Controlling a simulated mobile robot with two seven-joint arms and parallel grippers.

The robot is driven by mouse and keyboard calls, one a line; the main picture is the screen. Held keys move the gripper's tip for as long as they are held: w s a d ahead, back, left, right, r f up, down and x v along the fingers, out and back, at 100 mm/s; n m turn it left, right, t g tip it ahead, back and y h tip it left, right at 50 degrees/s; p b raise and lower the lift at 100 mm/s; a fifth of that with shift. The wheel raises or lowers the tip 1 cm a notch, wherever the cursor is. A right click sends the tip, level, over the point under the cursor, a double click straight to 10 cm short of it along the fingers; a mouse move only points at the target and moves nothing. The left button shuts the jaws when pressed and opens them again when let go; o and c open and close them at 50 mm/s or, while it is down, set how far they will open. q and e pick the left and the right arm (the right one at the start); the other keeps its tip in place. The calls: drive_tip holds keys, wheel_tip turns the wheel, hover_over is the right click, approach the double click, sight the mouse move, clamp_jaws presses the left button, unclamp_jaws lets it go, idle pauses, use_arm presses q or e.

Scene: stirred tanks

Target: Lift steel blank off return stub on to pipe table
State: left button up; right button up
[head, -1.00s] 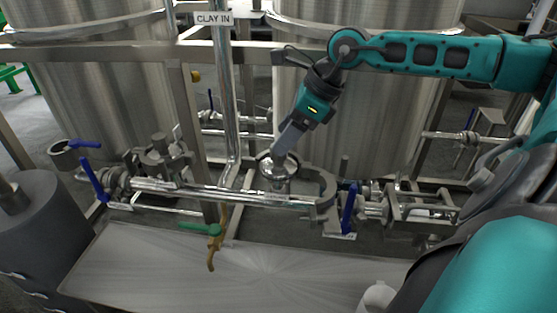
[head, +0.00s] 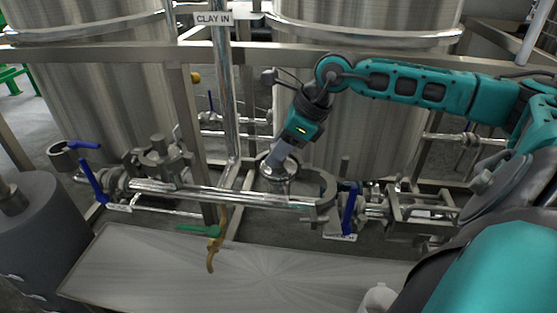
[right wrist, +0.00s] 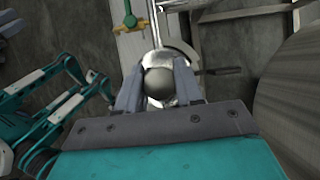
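My right gripper (head: 276,168) points down at the round steel blank (head: 287,182) on the return stub, behind the horizontal pipe. In the right wrist view my right gripper (right wrist: 158,88) has its two fingers spread, one on each side of the blank's rounded dark-grey top (right wrist: 158,82). I cannot tell whether the fingers touch it. The stub is mostly hidden below the blank. The pipe table appears to be the flat brushed-steel surface (head: 270,270) at the front, lower than the pipes.
A horizontal pipe (head: 220,196) runs in front of the stub. A curved clamp (head: 325,190) and a blue-handled valve (head: 348,210) stand to its right. A brass tap (head: 213,245) with a green handle overhangs the steel surface. Large tanks (head: 335,110) and a frame rail are behind.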

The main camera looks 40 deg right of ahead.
clamp_jaws()
drive_tip(key=shift+r, duration=0.1)
